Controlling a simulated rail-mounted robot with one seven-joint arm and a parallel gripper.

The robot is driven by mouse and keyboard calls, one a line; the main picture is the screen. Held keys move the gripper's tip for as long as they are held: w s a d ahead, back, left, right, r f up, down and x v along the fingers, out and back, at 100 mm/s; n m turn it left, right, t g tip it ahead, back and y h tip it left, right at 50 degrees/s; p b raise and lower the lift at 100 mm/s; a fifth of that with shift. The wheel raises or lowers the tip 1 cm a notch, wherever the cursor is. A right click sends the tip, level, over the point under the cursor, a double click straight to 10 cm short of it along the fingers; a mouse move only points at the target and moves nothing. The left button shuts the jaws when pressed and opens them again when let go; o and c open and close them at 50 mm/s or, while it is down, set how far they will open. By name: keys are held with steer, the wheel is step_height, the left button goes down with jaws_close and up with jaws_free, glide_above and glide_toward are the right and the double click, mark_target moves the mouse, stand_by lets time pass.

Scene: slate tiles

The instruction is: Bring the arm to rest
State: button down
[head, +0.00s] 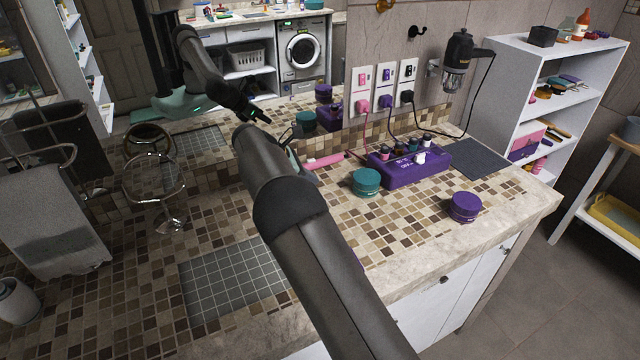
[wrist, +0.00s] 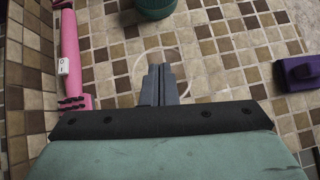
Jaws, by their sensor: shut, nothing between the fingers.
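My arm crosses the head view from the bottom, reaching out over the mosaic-tiled counter (head: 400,225). In that view my gripper is mostly hidden behind the arm's own links. In the wrist view my gripper (wrist: 158,72) has its two grey fingers together, with nothing between them. The fingers point at bare tiles, where a faint pale ring shows. A teal jar (wrist: 154,8) stands beyond the fingertips, apart from them. A pink styling tool (wrist: 70,50) lies to the left, and a purple object (wrist: 298,73) to the right.
The teal round jar (head: 367,182) stands before a purple organizer (head: 420,170) holding small bottles. A purple round jar (head: 464,207) is near the counter's front edge. A wire stand (head: 155,185) is at left. A hair dryer (head: 459,55) hangs on the wall; a mirror backs the counter.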

steer(key=s+d+r+m+g+y, duration=0.2)
steer(key=s+d+r+m, duration=0.25)
steer(key=s+d, duration=0.3)
steer(key=s+d+r+m+g+y, duration=0.1)
steer(key=s+d+r+m+y, duration=0.2)
steer(key=s+d+m, duration=0.4)
steer(key=s+d+f+m+y, duration=0.1)
steer(key=s+d+m, duration=0.1)
steer(key=s, duration=0.7)
steer(key=s+d+m+y, duration=0.1)
steer(key=s+m, duration=0.4)
steer(key=s, duration=0.5)
steer(key=s+d+f+m+y, duration=0.1)
steer(key=s+d+m, duration=0.1)
steer(key=s, duration=0.7)
steer(key=shift+s+d+f+m, duration=0.2)
steer(key=shift+d+f+m, duration=0.2)
steer(key=shift+m, duration=0.45)
